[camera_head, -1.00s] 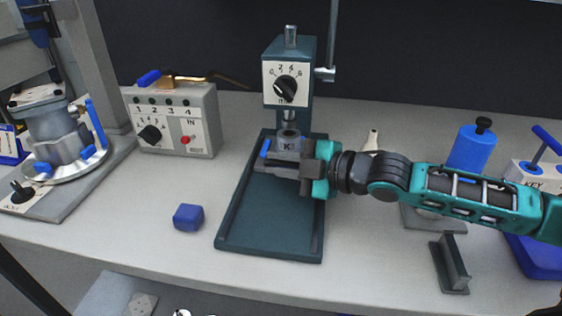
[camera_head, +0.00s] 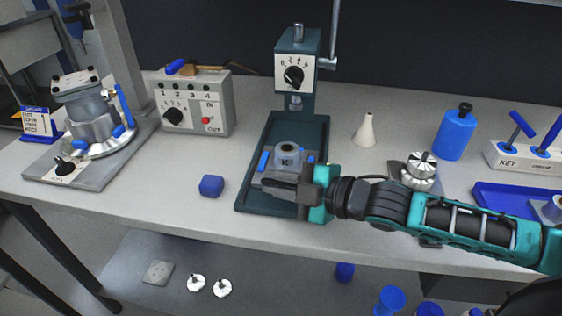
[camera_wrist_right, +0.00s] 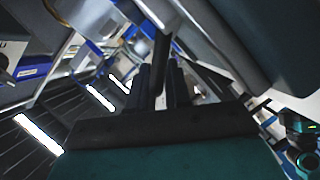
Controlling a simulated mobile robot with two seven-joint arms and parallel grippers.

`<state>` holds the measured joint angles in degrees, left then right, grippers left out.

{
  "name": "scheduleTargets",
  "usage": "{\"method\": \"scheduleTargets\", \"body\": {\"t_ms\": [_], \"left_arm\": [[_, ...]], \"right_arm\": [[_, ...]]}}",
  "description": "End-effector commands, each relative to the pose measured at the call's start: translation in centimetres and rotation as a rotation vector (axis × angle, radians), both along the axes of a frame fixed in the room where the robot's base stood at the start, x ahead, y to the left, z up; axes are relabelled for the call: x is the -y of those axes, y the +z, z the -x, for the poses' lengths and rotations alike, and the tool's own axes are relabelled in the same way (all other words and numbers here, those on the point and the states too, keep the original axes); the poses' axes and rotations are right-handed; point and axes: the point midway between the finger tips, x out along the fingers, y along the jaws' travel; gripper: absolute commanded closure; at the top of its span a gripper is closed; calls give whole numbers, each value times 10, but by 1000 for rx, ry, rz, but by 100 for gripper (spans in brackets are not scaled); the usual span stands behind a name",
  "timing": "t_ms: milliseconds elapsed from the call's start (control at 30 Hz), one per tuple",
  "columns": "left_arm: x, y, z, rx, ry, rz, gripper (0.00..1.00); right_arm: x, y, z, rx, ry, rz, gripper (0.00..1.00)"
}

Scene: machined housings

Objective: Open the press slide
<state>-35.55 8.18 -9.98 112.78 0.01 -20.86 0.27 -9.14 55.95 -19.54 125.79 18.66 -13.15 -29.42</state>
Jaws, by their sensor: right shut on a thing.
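The press (camera_head: 297,60) stands at the back middle, with a numbered dial on its head and a dark tray-like base (camera_head: 254,150). The press slide (camera_head: 309,157) sits forward of the ram on this base and carries a grey cylindrical part marked K (camera_head: 287,152). My right gripper (camera_head: 275,189) is at the slide's front side, shut on the slide handle. The handle is mostly hidden by the fingers in the head view; a dark bar (camera_wrist_right: 161,62) shows between the fingers in the right wrist view. My left gripper is not in view.
A blue block (camera_head: 211,186) lies left of the press base. A control box (camera_head: 193,105) and a fixture with a metal housing (camera_head: 92,115) stand further left. A white cone (camera_head: 366,130), a blue cylinder (camera_head: 456,134) and a KEY block (camera_head: 520,158) stand right. The bench front edge is close.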

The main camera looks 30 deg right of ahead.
Motion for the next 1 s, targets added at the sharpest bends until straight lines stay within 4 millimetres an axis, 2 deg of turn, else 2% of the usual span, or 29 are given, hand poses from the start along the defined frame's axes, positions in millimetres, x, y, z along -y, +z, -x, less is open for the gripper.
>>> {"method": "scheduleTargets", "body": {"t_ms": [33,267,667,700,867,1000], "left_arm": [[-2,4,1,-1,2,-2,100],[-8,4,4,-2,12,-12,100],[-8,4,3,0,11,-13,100],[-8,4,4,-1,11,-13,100],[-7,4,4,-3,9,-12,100],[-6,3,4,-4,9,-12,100]], "right_arm": [[-4,7,4,7,1,-9,100],[-13,6,15,12,2,-8,100],[-16,4,18,11,5,-9,100],[-16,4,18,11,5,-9,81],[-15,3,18,8,4,-6,66],[-14,2,18,6,3,-4,64]]}}
